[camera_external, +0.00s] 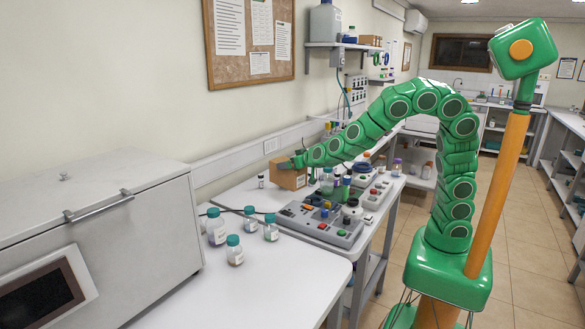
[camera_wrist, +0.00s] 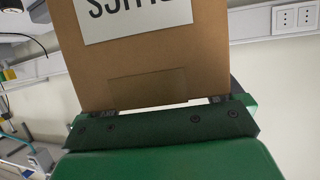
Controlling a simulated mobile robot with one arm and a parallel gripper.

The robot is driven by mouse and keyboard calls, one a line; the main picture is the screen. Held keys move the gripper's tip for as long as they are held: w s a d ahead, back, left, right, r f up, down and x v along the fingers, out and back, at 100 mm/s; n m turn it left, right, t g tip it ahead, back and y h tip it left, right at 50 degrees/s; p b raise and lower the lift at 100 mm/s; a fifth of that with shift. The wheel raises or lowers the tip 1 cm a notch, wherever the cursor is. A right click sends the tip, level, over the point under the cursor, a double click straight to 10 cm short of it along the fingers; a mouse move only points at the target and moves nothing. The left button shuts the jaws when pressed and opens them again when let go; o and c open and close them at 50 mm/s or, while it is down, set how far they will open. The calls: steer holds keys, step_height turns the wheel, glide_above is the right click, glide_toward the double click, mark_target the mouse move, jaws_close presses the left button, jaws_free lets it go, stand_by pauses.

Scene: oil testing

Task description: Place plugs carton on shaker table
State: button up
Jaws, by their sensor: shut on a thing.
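The plugs carton is a brown cardboard box (camera_external: 287,178) at the left end of my arm in the external view. In the wrist view the carton (camera_wrist: 150,62) fills the upper middle, its white label with upside-down lettering cut off by the top edge. My gripper (camera_external: 292,163) is shut on the carton; it shows along the lower part of the wrist view (camera_wrist: 160,108). The carton appears held by the wall above the bench's back edge. I cannot tell for sure which unit is the shaker table; a grey unit with knobs and buttons (camera_external: 318,222) stands on the bench.
Several teal-capped bottles (camera_external: 234,250) stand on the near white table, beside a large grey box-shaped machine (camera_external: 100,245). A small dark vial (camera_external: 261,181) stands left of the carton. More jars (camera_external: 327,181) crowd the bench under my arm. The near table's front is clear.

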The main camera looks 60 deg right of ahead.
steer(key=shift+s+d+r, duration=0.15)
steer(key=shift+s+r, duration=0.1)
steer(key=shift+s, duration=0.35)
steer(key=shift+s+d+r, duration=0.1)
steer(key=shift+s+r, duration=0.15)
steer(key=shift+s, duration=0.4)
steer(key=shift+s+d+r, duration=0.15)
steer(key=shift+s+r, duration=0.1)
steer(key=shift+s, duration=0.35)
